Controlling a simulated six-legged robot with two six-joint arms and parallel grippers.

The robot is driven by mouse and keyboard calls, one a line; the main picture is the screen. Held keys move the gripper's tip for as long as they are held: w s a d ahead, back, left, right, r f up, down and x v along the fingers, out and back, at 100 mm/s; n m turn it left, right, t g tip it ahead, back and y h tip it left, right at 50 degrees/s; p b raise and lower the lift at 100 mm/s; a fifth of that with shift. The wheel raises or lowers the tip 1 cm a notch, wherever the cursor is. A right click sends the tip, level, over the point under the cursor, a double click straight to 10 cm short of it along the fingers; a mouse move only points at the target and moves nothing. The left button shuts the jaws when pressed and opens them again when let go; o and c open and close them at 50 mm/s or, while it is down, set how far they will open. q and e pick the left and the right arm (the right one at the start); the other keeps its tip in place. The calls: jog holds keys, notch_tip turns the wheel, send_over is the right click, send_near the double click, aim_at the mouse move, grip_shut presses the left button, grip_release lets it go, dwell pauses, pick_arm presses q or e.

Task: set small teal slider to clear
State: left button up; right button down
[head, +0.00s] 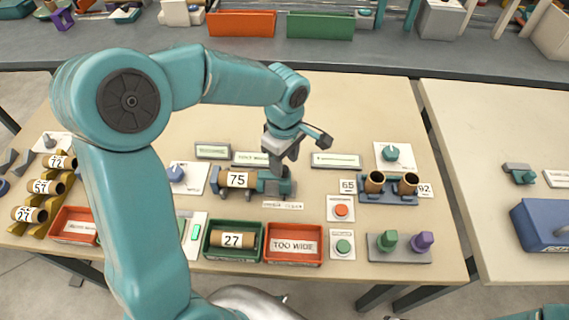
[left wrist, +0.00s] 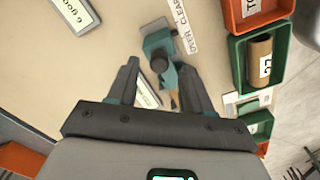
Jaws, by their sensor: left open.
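The small teal slider (left wrist: 160,42) shows in the left wrist view as a teal and grey block with a dark round knob. It lies beside a white strip (left wrist: 184,26) lettered OVER and CLEAR. In the head view a teal block (head: 275,184) stands at the right end of the tube marked 75, partly hidden by my gripper. My left gripper (left wrist: 157,72) is open, with the slider's knob between or just beyond its fingertips; contact cannot be told. In the head view the left gripper (head: 283,158) points down over the teal block.
The tube marked 75 (head: 237,180) lies left of the teal block. A green tray (head: 233,256) holds a tube marked 27, beside an orange TOO WIDE tray (head: 293,260). Red (head: 341,211) and green (head: 344,246) buttons stand at right. The table behind the sign plates is clear.

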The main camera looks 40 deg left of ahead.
aim_at(274, 178)
pick_arm(q)
jog(key=shift+f, duration=1.2)
jog(key=shift+c, duration=0.3)
